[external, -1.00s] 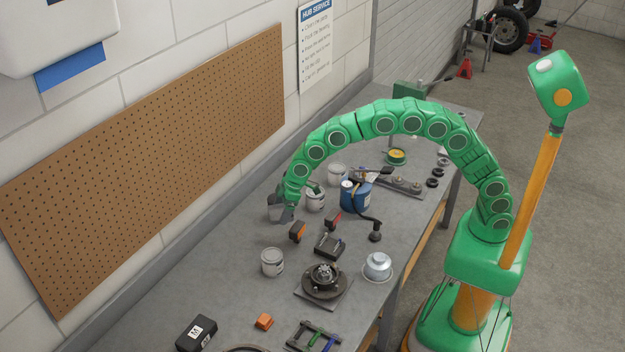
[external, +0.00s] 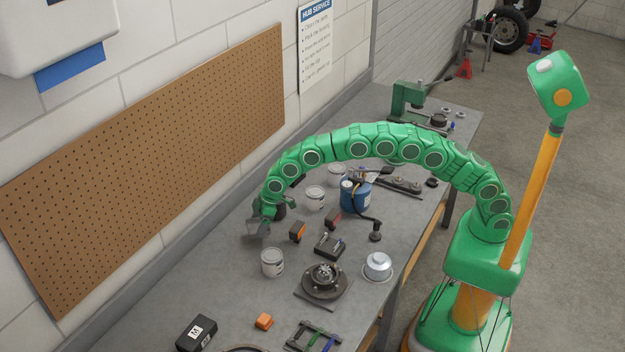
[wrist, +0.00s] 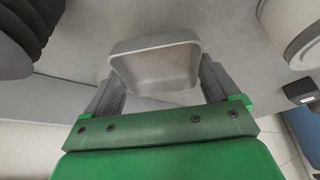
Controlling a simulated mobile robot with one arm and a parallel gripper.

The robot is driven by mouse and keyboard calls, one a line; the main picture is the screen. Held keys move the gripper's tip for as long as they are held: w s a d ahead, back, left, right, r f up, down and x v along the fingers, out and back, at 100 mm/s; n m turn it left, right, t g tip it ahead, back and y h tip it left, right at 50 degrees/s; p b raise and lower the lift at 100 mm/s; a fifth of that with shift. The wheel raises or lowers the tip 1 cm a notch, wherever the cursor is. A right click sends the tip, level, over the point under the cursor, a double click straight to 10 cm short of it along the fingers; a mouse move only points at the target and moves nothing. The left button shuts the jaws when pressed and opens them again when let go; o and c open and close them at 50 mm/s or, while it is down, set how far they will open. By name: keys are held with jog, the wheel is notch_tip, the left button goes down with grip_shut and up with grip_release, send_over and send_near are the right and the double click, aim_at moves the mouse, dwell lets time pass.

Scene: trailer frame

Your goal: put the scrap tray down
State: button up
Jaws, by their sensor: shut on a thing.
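The scrap tray (wrist: 155,70) is a small grey open box. In the wrist view it sits between the two fingers of my gripper (wrist: 160,85), which is shut on it. Its inside looks empty. In the external view the tray (external: 256,228) hangs at the end of my gripper (external: 262,216), over the wall side of the bench (external: 215,262). I cannot tell whether its bottom touches the bench top. My gripper partly hides it.
A dark round thing (external: 281,209) is close behind my gripper. One pale can (external: 272,263) stands nearer the camera; another (external: 315,198) stands farther back. An orange-and-black block (external: 298,231) is to the right. The bench left of the near can is clear.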

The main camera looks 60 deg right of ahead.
jog(key=shift+w+a+f, duration=0.3)
jog(key=shift+w+f, duration=0.25)
jog(key=shift+f, duration=1.6)
jog(key=shift+f, duration=0.1)
jog(key=o, duration=0.9)
jog(key=v, duration=1.1)
jog(key=shift+r, duration=0.3)
jog(key=shift+s+d+r, duration=0.15)
jog(key=shift+r, duration=0.15)
